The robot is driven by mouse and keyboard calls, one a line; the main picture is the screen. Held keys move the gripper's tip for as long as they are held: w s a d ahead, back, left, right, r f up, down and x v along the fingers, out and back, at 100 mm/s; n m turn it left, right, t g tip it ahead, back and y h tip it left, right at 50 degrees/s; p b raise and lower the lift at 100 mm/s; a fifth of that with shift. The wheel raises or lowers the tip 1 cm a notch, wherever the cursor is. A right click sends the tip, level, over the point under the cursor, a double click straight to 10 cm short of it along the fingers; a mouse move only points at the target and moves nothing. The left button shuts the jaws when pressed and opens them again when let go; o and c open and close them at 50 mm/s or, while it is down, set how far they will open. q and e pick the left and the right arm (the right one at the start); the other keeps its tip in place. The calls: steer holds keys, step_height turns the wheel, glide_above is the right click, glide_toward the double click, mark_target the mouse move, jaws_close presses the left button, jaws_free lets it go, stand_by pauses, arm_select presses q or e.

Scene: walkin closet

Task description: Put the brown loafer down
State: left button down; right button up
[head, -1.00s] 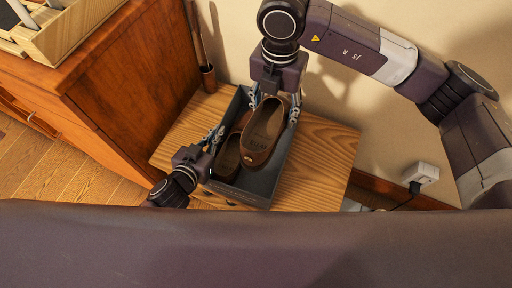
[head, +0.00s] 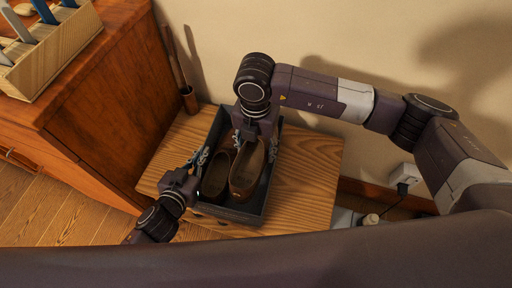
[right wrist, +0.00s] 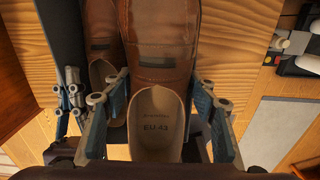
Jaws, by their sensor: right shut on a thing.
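Two brown loafers are in a dark grey open box (head: 232,215) on a small wooden table. My right gripper (head: 256,143) reaches down from above, its fingers on both sides of the heel of the right-hand brown loafer (head: 243,180). In the right wrist view this held loafer (right wrist: 160,62) shows its pale insole marked EU 43. The other loafer (head: 214,180) lies beside it on the left. Whether the held loafer's sole touches the box floor is hidden. My left gripper (head: 200,160) is at the box's left wall; its finger opening is unclear.
The wooden table (head: 308,170) has bare room right of the box. A reddish wooden cabinet (head: 110,110) stands close on the left, with a wooden holder (head: 52,55) on top. The wall (head: 345,60) is behind. A white plug box (head: 402,174) is at the right.

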mark_target(256, 155)
steer(key=shift+f, duration=0.15)
steer(key=o, duration=1.8)
step_height(256, 155, up, 12)
arm_select(q)
steer(key=c, duration=2.1)
jaws_free()
